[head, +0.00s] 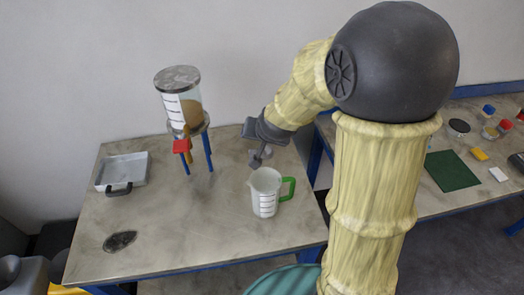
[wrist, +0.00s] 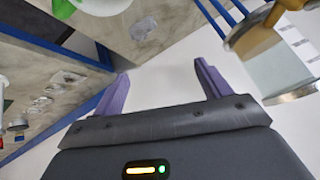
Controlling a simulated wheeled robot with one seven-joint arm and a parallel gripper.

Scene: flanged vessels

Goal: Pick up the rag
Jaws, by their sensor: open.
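A small grey crumpled patch, which looks like the rag (wrist: 143,28), lies flat on the table in the wrist view. It is beyond my fingertips and apart from them. In the head view a grey shape just beside my fingers may be the same rag, but the gripper partly covers it and I cannot tell. My gripper (wrist: 161,82) is open, with two purple fingers spread and nothing between them. In the head view my gripper (head: 257,160) hangs above the table's back right part, behind the measuring jug.
A white jug (head: 264,197) with a green handle stands close by. A flanged vessel (head: 181,85) on a blue-legged stand is to the left. A grey tray (head: 107,185) and a dark flat patch (head: 119,241) lie farther left. A second table (head: 447,205) is at right.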

